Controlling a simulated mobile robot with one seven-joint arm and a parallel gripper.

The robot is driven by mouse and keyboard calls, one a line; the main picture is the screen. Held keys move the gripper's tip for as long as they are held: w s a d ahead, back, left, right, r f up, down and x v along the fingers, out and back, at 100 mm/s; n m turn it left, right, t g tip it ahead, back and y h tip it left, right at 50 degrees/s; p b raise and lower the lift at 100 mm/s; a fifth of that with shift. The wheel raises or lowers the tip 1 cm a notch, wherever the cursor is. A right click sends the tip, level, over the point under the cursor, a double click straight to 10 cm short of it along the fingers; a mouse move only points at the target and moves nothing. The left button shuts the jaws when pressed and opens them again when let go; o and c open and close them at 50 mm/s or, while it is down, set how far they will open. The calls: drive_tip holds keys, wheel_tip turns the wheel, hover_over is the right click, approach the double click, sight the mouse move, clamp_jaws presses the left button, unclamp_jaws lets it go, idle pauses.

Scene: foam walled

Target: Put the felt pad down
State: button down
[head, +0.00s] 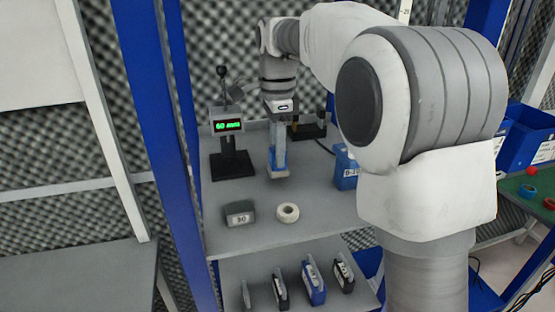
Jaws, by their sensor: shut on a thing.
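My gripper (278,165) points down over the middle of the grey upper shelf (315,222), toward its back. Its fingers are shut on a small grey piece at their tips, which appears to be the felt pad (278,175). The fingers hide most of the pad. The pad is close above the shelf surface; I cannot tell whether it touches.
A black stand with a green display (228,127) is left of my gripper, and a blue bin (345,168) is right. A grey labelled block (239,213) and a white ring-shaped roll (288,212) lie in front. Several upright items, including a blue case (314,283), fill the lower shelf.

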drive_tip(key=shift+f+p, duration=0.4)
drive_tip(key=shift+f, duration=0.8)
drive_tip(key=shift+c, duration=2.2)
unclamp_jaws()
drive_tip(key=shift+f+b, duration=0.4)
drive_tip(key=shift+b, duration=0.25)
wheel_tip(320, 180, up, 18)
drive_tip(key=p, duration=0.3)
drive_tip(key=shift+w, duration=0.2)
drive_tip(key=shift+d, duration=0.1)
